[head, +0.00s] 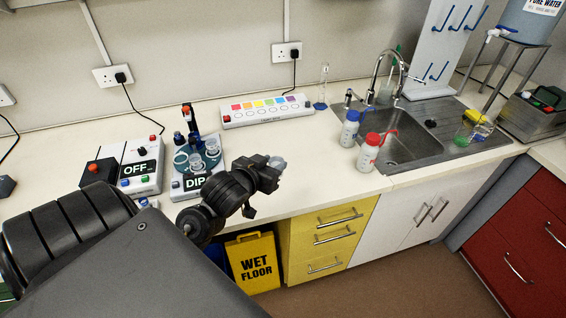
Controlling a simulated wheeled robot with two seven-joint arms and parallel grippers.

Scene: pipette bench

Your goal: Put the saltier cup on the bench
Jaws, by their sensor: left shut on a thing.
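My left gripper (272,172) is shut on a small clear cup (279,162), which shows only in part at the fingertips. The gripper is above the front of the cream bench (330,179), right of a grey device (177,188) with a partly hidden label reading "DIP". Two clear cups stand on that device, one at the back (213,146) and one nearer the front (196,160). I cannot tell from this view which cup is saltier. My right gripper is not in view.
An "OFF" device (129,176) stands at left. A colour-patch strip (266,111) lies along the wall. Blue-capped (349,130) and red-capped (368,152) bottles stand beside the sink (400,142). Bare bench lies between my gripper and the bottles. A wet-floor sign (254,263) stands below.

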